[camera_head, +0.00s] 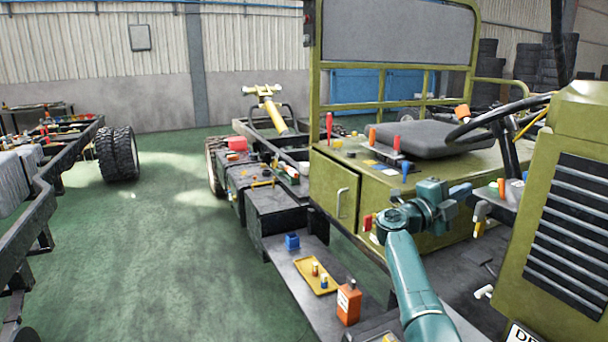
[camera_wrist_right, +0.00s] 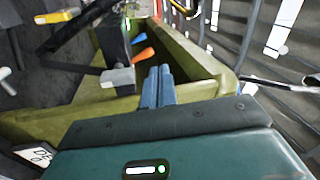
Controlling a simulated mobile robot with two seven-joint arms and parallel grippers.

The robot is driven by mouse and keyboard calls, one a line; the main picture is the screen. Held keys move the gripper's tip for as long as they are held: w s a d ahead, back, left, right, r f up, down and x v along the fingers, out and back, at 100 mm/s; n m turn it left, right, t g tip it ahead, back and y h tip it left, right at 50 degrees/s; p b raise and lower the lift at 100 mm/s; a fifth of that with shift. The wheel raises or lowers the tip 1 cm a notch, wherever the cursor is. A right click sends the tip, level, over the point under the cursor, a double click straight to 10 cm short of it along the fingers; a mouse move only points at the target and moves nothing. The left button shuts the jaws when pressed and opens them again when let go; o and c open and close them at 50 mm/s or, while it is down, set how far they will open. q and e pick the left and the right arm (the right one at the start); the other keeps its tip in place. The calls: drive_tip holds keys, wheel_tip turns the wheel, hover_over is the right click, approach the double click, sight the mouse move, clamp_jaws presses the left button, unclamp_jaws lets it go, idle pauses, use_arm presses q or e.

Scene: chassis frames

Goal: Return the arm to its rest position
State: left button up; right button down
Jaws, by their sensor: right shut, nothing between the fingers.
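My right arm (camera_head: 408,270), teal, rises from the bottom of the head view and bends at the wrist. Its blue-fingered gripper (camera_head: 461,191) points right, in front of the green vehicle cab and below the seat. In the wrist view the two blue fingers (camera_wrist_right: 158,86) lie side by side, shut, with nothing between them. They are seen over olive-green panelling; whether they touch it I cannot tell. My left arm and gripper are not in view.
The olive cab (camera_head: 345,185) and the slatted grille (camera_head: 570,225) flank the arm, with the steering wheel (camera_head: 500,118) above right. Below, a dark step (camera_head: 300,265) holds a blue block (camera_head: 292,241), a yellow tray (camera_head: 306,282) and an orange container (camera_head: 348,305). Green floor (camera_head: 150,260) is open leftward.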

drive_tip(key=s+a+f+n+t+y, duration=0.3)
drive_tip(key=a+f+n+t+y, duration=0.4)
drive_tip(key=n+y, duration=0.45)
drive_tip(key=s+a+f+n+t+y, duration=0.3)
drive_tip(key=a+f+n+t+y, duration=0.45)
drive_tip(key=n, duration=0.65)
drive_tip(key=s+a+f+n+g+y, duration=0.4)
drive_tip(key=s+f+g, duration=0.3)
drive_tip(key=s, duration=0.1)
drive_tip(key=s+d+f+n+g+h, duration=0.1)
drive_tip(key=s+f+g, duration=0.25)
drive_tip(key=s, duration=0.65)
drive_tip(key=s+f+n+g+h, duration=0.1)
drive_tip(key=s+f+g, duration=0.25)
drive_tip(key=s, duration=0.55)
drive_tip(key=s+d+f+g+h, duration=0.15)
drive_tip(key=s+g, duration=0.25)
drive_tip(key=s, duration=0.6)
drive_tip(key=w+a+f+n+t+y, duration=0.1)
drive_tip(key=w+a+f+t+y, duration=0.2)
drive_tip(key=w+a+f+t, duration=0.2)
drive_tip(key=shift+w+a+f+t, duration=0.2)
drive_tip(key=shift+a+f+t, duration=0.85)
drive_tip(key=shift+f, duration=0.4)
